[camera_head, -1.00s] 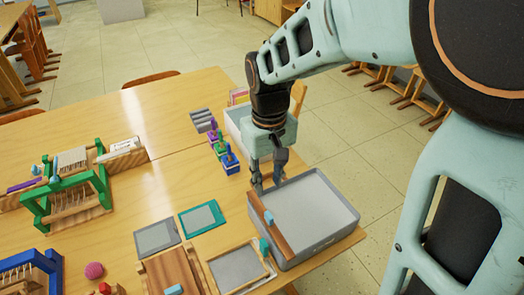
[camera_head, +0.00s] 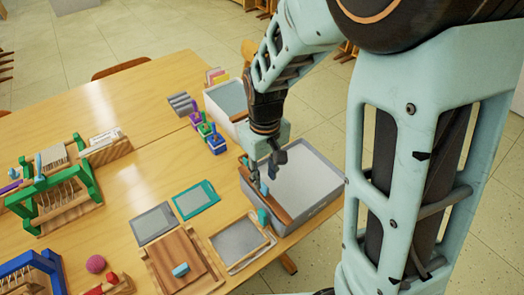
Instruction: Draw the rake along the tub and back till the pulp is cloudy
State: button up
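The grey tub (camera_head: 318,171) stands at the right edge of the wooden table, with a pale grey, smooth-looking surface inside. The rake, a brown wooden bar (camera_head: 279,211) with a small blue handle (camera_head: 264,187), lies along the tub's left side. My gripper (camera_head: 263,178) points down over the far left part of the tub, at the handle. Its dark fingers are apart with a gap between them, close above or beside the handle. I cannot tell whether they touch it. My gripper hides the tub's far left corner.
A second pale tub (camera_head: 226,98) stands behind. Framed screens (camera_head: 240,241), a teal-edged screen (camera_head: 196,200) and a wooden board (camera_head: 181,259) lie left of the tub. Green looms (camera_head: 60,190) stand further left.

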aim_at(264, 186)
jog(key=shift+f, duration=2)
jog(key=shift+c, duration=0.7)
grip_shut()
